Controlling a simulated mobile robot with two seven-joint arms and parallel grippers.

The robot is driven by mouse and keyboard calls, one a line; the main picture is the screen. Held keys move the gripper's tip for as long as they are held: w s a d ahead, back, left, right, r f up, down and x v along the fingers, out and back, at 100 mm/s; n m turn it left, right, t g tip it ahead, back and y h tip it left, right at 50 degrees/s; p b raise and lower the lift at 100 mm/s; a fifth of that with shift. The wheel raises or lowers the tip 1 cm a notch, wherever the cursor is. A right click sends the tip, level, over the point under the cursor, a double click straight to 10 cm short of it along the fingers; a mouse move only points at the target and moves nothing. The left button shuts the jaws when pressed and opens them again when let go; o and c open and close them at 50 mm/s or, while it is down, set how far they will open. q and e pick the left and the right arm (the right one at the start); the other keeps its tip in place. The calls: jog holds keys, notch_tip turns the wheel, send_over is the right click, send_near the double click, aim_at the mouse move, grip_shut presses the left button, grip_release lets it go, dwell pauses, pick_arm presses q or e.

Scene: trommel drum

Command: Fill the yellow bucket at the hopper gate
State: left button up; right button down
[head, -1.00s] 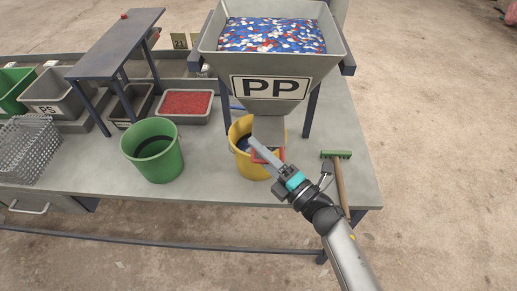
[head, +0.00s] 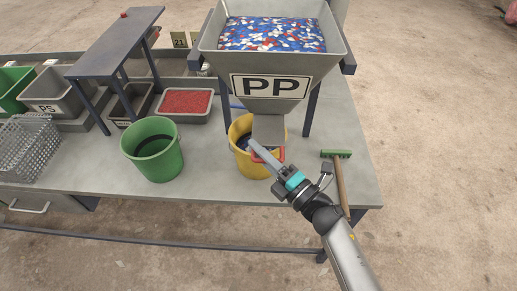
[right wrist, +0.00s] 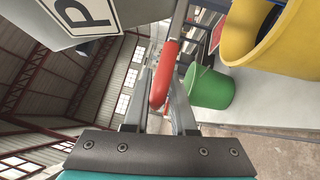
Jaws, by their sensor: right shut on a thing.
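The yellow bucket (head: 250,166) stands upright on the table under the hopper. A little dark or blue material shows inside it, partly hidden by the chute. The grey hopper (head: 327,62), labelled PP, holds blue, white and red flakes (head: 270,35). Its grey gate chute (head: 268,130) hangs over the bucket's mouth. My right gripper (head: 256,148) is shut on the red gate handle (head: 278,155), in front of the chute. In the right wrist view the red handle (right wrist: 163,75) lies between the fingers, and the yellow bucket (right wrist: 275,45) is at upper right. My left gripper is not in view.
A green bucket (head: 152,155) stands left of the yellow one. A green-headed brush (head: 337,154) lies at the right edge of the table. A tray of red granules (head: 186,103), a wire basket (head: 25,148) and grey bins stand to the left.

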aim_at(262, 137)
jog(key=shift+w+r, duration=0.15)
jog(key=shift+r, duration=0.35)
dwell(0.3)
jog(key=w+b, duration=0.2)
jog(key=w, duration=0.2)
jog(key=shift+w+a+f, duration=0.1)
jog(key=shift+w, duration=0.1)
jog(key=c, duration=0.9)
grip_release()
jog(key=shift+w, duration=0.1)
jog(key=shift+f, duration=0.2)
